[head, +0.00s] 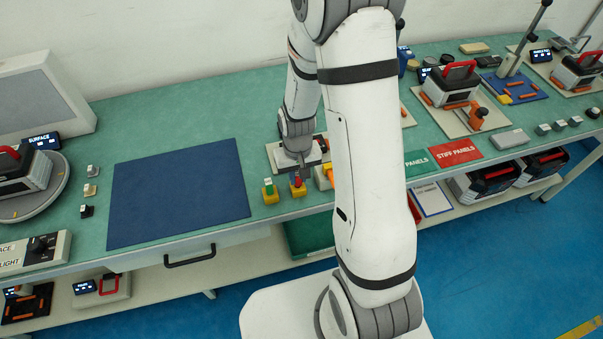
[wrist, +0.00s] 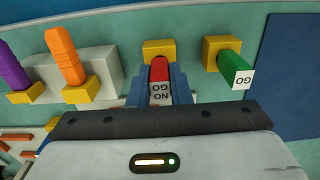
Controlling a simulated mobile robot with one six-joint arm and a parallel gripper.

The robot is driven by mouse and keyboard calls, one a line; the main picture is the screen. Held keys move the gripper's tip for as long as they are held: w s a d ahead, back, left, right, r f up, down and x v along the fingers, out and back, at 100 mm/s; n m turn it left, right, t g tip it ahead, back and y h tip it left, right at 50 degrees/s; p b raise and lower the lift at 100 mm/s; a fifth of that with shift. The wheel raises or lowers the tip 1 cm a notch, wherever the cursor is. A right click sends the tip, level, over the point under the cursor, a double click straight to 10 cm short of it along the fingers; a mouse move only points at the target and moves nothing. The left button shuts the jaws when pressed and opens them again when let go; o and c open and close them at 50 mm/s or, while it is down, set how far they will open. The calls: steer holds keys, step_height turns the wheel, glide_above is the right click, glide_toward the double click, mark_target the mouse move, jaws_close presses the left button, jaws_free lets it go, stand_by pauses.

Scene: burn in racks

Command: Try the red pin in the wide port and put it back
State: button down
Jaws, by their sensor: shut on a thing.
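The red pin (wrist: 159,72) has a white end marked NO GO. It stands at its yellow holder block (wrist: 158,45), and I cannot tell whether its foot is still seated there. My gripper (wrist: 158,88) is shut on it, a blue finger on each side. The wide port cannot be made out in either view.
An orange pin (wrist: 64,55) and a purple pin (wrist: 13,66) stand in yellow blocks to the left. A pale block (wrist: 105,62) lies behind the orange pin. The blue mat (head: 180,195) is bare. My arm hides part of the bench.

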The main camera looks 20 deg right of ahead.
steer(key=shift+f+b, duration=0.3)
steer(key=shift+f, duration=0.05)
stand_by(0.4)
stand_by(1.0)
steer(key=c, duration=1.3)
jaws_free()
steer(key=shift+o, duration=0.2)
step_height(320, 180, up, 6)
steer(key=shift+r, duration=0.9)
